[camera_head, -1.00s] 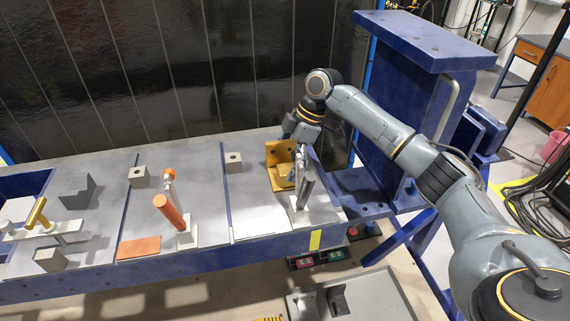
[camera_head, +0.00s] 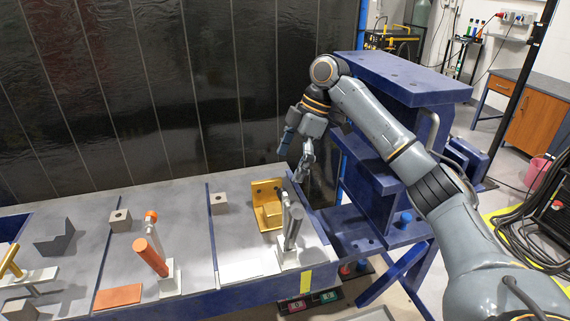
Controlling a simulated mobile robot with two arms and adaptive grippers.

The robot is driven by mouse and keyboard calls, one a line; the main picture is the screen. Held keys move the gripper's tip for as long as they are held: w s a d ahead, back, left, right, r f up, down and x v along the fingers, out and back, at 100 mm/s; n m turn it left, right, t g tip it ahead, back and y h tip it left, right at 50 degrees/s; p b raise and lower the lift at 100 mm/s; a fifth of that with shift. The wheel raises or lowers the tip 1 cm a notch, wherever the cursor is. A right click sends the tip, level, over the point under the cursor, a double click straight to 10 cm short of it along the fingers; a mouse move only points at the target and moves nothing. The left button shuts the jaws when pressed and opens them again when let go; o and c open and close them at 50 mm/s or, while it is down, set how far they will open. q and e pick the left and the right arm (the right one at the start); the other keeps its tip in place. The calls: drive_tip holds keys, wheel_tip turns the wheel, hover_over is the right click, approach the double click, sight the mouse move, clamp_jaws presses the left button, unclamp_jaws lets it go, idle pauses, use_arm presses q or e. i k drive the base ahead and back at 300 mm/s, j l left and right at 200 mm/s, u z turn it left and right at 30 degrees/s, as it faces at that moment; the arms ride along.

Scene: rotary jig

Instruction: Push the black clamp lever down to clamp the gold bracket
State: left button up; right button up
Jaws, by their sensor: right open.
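The gold bracket (camera_head: 262,190) stands near the right end of the bench's rightmost section. The lever stands up, slightly tilted, on a light base (camera_head: 289,259). The clamp partly hides the bracket's right side. My right gripper (camera_head: 293,167) is open and empty, its fingers pointing down. It shows above and behind the lever, apart from it. My left gripper is out of view.
A blue stand (camera_head: 383,190) rises to the right, close to my right arm. A dark panelled wall (camera_head: 160,90) is behind the bench.

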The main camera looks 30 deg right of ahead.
sight(297, 215)
drive_tip(key=k, duration=1)
